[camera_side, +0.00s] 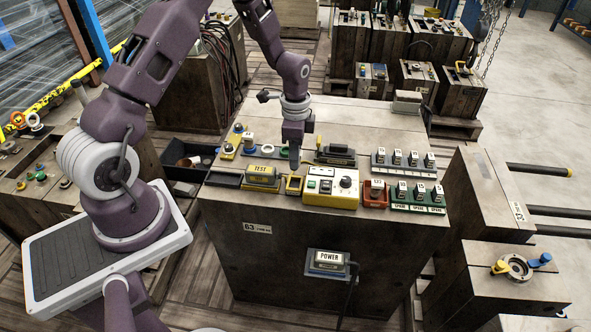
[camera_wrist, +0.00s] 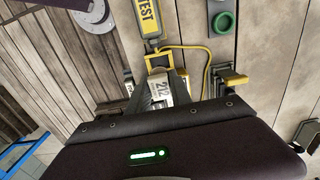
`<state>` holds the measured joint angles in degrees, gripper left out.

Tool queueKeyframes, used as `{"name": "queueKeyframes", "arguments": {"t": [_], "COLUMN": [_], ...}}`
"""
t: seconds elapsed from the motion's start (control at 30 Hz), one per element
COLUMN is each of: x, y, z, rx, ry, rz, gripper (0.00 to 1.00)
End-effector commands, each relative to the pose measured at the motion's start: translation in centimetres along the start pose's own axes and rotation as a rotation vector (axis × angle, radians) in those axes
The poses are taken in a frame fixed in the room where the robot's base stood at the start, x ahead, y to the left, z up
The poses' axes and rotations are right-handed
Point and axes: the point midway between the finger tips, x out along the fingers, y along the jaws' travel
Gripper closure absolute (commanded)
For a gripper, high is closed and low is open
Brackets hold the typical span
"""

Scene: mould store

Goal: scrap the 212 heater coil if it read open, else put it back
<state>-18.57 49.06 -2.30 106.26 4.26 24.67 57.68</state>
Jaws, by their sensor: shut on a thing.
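My gripper (camera_side: 294,163) is low over the block top. In the wrist view my gripper (camera_wrist: 168,95) is shut on the 212 heater coil (camera_wrist: 164,88), whose white tag reads 212. The coil's lower part is hidden by the fingers, and it cannot be made out in the side view. Just beyond it is a yellow-framed socket (camera_side: 294,185), also in the wrist view (camera_wrist: 158,61); whether the coil touches it I cannot tell. A yellow TEST block (camera_side: 262,176) is on its left, and a yellow-white tester (camera_side: 331,187) on its right. The tester's reading is too small to read.
A red tray (camera_side: 374,200) with a tagged piece stands right of the tester, beside a green rack (camera_side: 417,209) of tagged spares. Behind is a grey rack (camera_side: 402,172) of tagged pieces. A dark bin (camera_side: 187,172) stands left. A POWER box (camera_side: 328,262) is on the front.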

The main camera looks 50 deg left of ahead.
Motion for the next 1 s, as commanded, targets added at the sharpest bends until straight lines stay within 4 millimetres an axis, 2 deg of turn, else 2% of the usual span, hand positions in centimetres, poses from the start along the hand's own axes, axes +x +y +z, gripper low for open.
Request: {"name": "queueKeyframes", "arguments": {"t": [0.1, 0.17, 0.27, 0.33, 0.5, 0.6, 0.77, 1.0], "x": [-2.2, -2.6, -2.4, -1.8, -0.4, 0.1, 1.0, 3.9], "y": [-0.1, -0.8, -3.5, -6.0, -11.7, -13.5, -14.1, -14.0], "z": [0.0, 0.1, 0.6, 1.2, 3.6, 4.6, 5.0, 5.0], "rx": [0.000, 0.000, -0.001, 0.002, 0.004, 0.007, 0.009, 0.009], "ry": [0.002, 0.005, 0.017, 0.030, 0.067, 0.080, 0.085, 0.084], "rz": [-0.002, -0.001, 0.002, 0.004, 0.004, 0.003, 0.004, 0.004], "gripper": [1.00, 1.00, 1.00, 1.00, 1.00, 1.00, 1.00, 1.00]}}
